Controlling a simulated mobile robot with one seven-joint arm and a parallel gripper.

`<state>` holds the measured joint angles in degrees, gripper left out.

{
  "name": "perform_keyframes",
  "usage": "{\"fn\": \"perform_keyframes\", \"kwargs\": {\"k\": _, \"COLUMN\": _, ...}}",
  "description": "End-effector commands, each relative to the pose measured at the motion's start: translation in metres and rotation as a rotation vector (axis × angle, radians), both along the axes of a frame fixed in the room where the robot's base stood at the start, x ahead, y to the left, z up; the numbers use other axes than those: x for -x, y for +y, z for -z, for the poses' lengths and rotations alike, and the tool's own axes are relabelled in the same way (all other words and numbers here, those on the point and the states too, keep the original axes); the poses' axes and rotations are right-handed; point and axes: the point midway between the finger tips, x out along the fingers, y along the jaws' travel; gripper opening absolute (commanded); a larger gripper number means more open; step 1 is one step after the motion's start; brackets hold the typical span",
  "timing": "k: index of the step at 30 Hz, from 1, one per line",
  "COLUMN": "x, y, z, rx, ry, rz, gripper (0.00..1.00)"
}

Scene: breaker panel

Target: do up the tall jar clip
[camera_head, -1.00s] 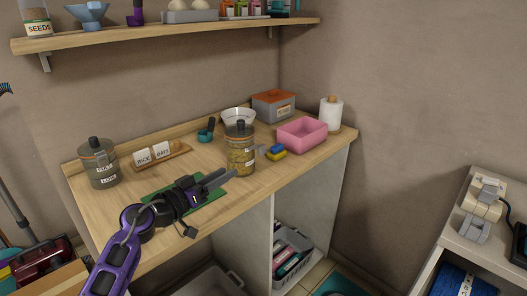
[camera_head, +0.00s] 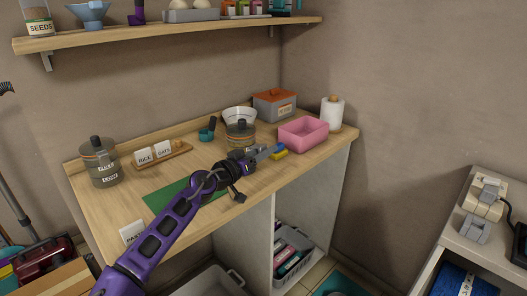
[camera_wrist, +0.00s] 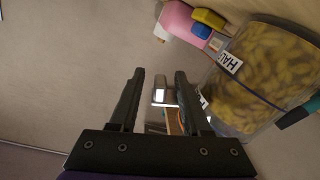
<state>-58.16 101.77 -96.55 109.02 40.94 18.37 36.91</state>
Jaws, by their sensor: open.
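In the wrist view the jar (camera_wrist: 262,75) is large at the right, glass with yellow-brown contents and a white label. My gripper (camera_head: 272,151) is in front of the jar, fingers pointing right; in the wrist view my gripper (camera_wrist: 158,78) is open, with the jar beside the right finger. A small pale grey piece shows between the fingers; I cannot tell what it is. I cannot make out the clip clearly.
A pink tub (camera_head: 303,134) and a paper roll (camera_head: 332,113) stand to the right. A shorter jar (camera_head: 100,163) stands at the left, near a green mat (camera_head: 165,196).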

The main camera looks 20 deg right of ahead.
Motion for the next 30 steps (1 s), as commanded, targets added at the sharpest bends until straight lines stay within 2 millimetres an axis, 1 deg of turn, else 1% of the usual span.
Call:
{"fn": "perform_keyframes", "kwargs": {"k": 5, "x": -0.0001, "y": 0.0000, "z": 0.0001, "rx": 0.000, "ry": 0.000, "rz": 0.000, "gripper": 0.47}}
{"fn": "perform_keyframes", "kwargs": {"k": 8, "x": 0.0000, "y": 0.0001, "z": 0.0001, "rx": 0.000, "ry": 0.000, "rz": 0.000, "gripper": 0.31}}
{"fn": "perform_keyframes", "kwargs": {"k": 9, "x": 0.0000, "y": 0.0001, "z": 0.0001, "rx": 0.000, "ry": 0.000, "rz": 0.000, "gripper": 0.24}}
{"fn": "perform_keyframes", "kwargs": {"k": 13, "x": 0.0000, "y": 0.0002, "z": 0.0001, "rx": 0.000, "ry": 0.000, "rz": 0.000, "gripper": 0.01}}
{"fn": "perform_keyframes", "kwargs": {"k": 25, "x": 0.0000, "y": 0.0002, "z": -0.0004, "rx": 0.004, "ry": 0.008, "rz": 0.000, "gripper": 0.00}}
{"fn": "perform_keyframes", "kwargs": {"k": 30, "x": 0.0000, "y": 0.0001, "z": -0.0026, "rx": 0.024, "ry": 0.054, "rz": 0.000, "gripper": 0.00}}
